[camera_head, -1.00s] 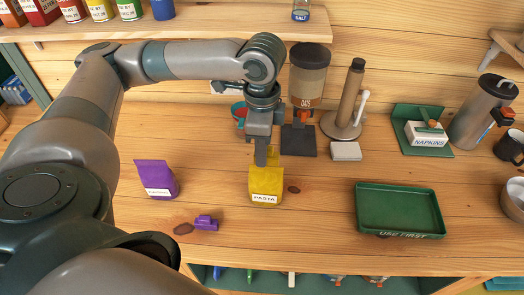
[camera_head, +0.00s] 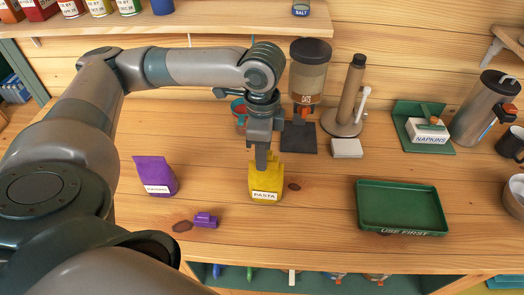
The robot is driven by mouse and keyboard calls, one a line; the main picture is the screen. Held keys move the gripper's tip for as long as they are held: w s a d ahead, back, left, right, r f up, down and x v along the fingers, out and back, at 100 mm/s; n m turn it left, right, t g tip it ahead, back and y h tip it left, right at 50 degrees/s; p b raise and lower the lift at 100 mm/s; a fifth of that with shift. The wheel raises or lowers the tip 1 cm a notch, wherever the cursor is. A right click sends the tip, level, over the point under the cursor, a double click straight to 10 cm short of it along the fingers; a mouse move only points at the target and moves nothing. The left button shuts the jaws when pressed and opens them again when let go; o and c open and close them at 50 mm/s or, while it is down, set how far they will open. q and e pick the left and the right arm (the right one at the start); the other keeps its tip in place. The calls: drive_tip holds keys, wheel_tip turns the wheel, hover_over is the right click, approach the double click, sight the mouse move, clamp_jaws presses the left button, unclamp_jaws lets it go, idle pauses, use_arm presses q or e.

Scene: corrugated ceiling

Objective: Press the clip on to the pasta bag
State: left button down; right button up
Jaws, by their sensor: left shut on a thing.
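The yellow pasta bag (camera_head: 265,183) stands upright on the wooden counter, its PASTA label facing me. My left gripper (camera_head: 262,164) comes down from above at the bag's top and is shut on a small yellow piece, which looks like the clip (camera_head: 280,158). The clip shows beside the fingers at the bag's top edge. Clip and bag are the same yellow, and the fingers hide part of both, so I cannot tell how far the clip grips the bag. My right gripper is not in view.
A purple bag (camera_head: 154,175) and a purple clip (camera_head: 206,220) are to the left. A green tray (camera_head: 402,231) lies to the right. Behind the pasta bag stand an oats dispenser (camera_head: 309,75) and a paper towel holder (camera_head: 352,90). The counter in front of the bag is clear.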

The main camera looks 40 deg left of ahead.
use_arm(q)
drive_tip(key=shift+p, duration=0.45)
idle(0.5)
drive_tip(key=shift+f, duration=0.1)
idle(0.4)
drive_tip(key=shift+f+p, duration=0.1)
drive_tip(key=shift+p, duration=0.55)
idle(0.6)
drive_tip(key=shift+p, duration=0.75)
idle(1.2)
drive_tip(key=shift+f+p, duration=0.25)
drive_tip(key=shift+p, duration=0.55)
idle(1.2)
drive_tip(key=c, duration=1.6)
unclamp_jaws()
drive_tip(key=shift+o, duration=0.6)
drive_tip(key=o, duration=0.4)
drive_tip(key=shift+c, duration=0.2)
